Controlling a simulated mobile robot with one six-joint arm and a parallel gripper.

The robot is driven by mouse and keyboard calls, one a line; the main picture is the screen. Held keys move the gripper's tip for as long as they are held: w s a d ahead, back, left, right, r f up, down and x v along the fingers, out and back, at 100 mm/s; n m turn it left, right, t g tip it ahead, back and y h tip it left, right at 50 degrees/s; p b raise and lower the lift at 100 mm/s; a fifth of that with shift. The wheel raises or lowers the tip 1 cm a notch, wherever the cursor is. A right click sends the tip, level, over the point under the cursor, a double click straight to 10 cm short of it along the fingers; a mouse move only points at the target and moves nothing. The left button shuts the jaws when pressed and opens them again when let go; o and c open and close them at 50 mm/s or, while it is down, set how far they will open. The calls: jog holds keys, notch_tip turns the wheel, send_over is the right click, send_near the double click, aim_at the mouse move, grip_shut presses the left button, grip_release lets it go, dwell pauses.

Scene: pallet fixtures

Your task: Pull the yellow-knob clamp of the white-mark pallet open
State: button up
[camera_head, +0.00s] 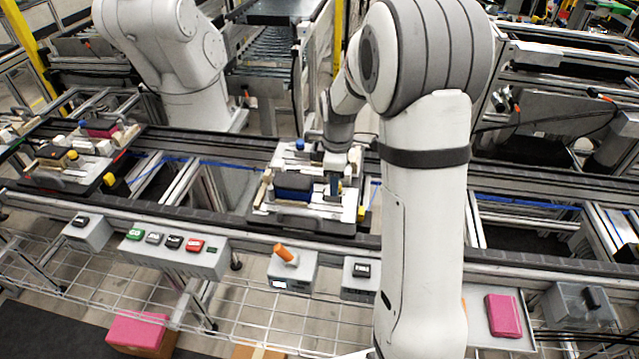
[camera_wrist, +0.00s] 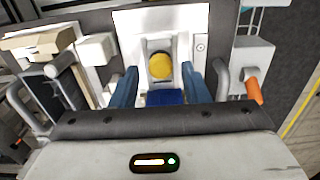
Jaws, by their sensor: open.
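My gripper (camera_wrist: 160,85) is open, its two blue fingers apart. In the wrist view the round yellow knob (camera_wrist: 160,65) shows between and just beyond the fingertips, within a pale clamp body; contact cannot be told. A dark blue part (camera_wrist: 165,97) shows between the fingers. In the head view my gripper (camera_head: 333,185) is down over the right part of the middle pallet (camera_head: 295,222), which carries a dark blue block (camera_head: 293,186) and a blue knob (camera_head: 299,145). The knob at my fingers is hidden there. I cannot make out the white mark clearly.
Another pallet (camera_head: 50,183) with a pink block (camera_head: 100,129) and yellow knobs stands at the left on the conveyor. In front are a button box (camera_head: 175,255) and a box with an orange lever (camera_head: 284,253). A pink block (camera_head: 503,316) lies in a tray at the lower right.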

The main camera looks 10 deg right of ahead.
jog(key=shift+r+p, duration=1.4)
jog(key=shift+r, duration=1.05)
jog(key=s+a+r+m+t, duration=0.1)
jog(key=s+r+m, duration=0.2)
jog(key=s, duration=0.4)
jog(key=s+a+r+m+t, duration=0.1)
jog(key=s+r+m, duration=0.3)
jog(key=s, duration=0.4)
jog(key=s+a+r+m+t+b, duration=0.1)
jog(key=s+r+m, duration=0.3)
jog(key=s, duration=0.4)
jog(key=shift+s+m, duration=0.2)
jog(key=shift+m, duration=0.7)
jog(key=shift+s+f+m, duration=0.1)
jog(key=shift+s+m, duration=0.3)
jog(key=shift+s, duration=0.15)
jog(key=shift+c, duration=0.6)
